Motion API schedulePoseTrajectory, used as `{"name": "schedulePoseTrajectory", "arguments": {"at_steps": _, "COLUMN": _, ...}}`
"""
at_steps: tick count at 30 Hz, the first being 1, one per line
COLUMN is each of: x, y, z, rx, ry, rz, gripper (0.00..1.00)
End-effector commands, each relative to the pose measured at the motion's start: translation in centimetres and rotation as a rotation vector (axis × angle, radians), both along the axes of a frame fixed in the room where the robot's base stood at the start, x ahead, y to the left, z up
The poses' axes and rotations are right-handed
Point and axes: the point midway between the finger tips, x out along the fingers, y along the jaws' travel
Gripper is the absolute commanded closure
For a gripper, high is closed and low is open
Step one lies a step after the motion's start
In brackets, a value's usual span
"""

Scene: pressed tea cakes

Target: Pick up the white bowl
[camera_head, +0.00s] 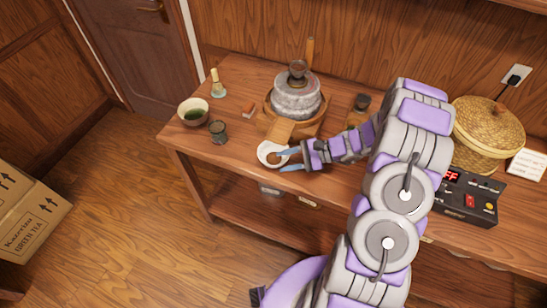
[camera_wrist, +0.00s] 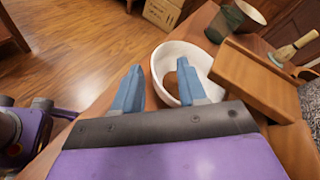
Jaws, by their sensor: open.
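The white bowl (camera_head: 265,150) sits near the front edge of the wooden table, just below the stone mill's wooden spout. My gripper (camera_head: 287,160) reaches it from the right with its blue jaws apart. In the wrist view the white bowl (camera_wrist: 160,62) lies ahead, and its inside shows a brown patch. One finger of my gripper (camera_wrist: 158,80) overlaps the bowl's opening in the picture, and the other is to the left outside the rim. The bowl's wall appears between the two fingers. I cannot tell whether either finger touches it.
The stone mill (camera_head: 297,97) stands behind the bowl; its wooden spout (camera_wrist: 255,78) is close on the right in the wrist view. A dark cup (camera_head: 218,132), a bowl of green tea (camera_head: 193,112) and a whisk (camera_head: 216,85) stand left. A control box (camera_head: 468,197) and woven basket (camera_head: 488,130) are right.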

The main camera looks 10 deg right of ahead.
Motion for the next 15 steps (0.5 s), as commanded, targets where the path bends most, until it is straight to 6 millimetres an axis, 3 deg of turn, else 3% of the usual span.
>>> {"name": "schedulePoseTrajectory", "arguments": {"at_steps": 6, "x": 0.4, "y": 2.7, "z": -1.2, "rx": 0.001, "ry": 0.002, "rz": 0.002, "gripper": 0.58}}
{"name": "schedulePoseTrajectory", "arguments": {"at_steps": 15, "x": 0.5, "y": 3.1, "z": -1.3, "rx": 0.0, "ry": 0.0, "rz": 0.0, "gripper": 0.58}}
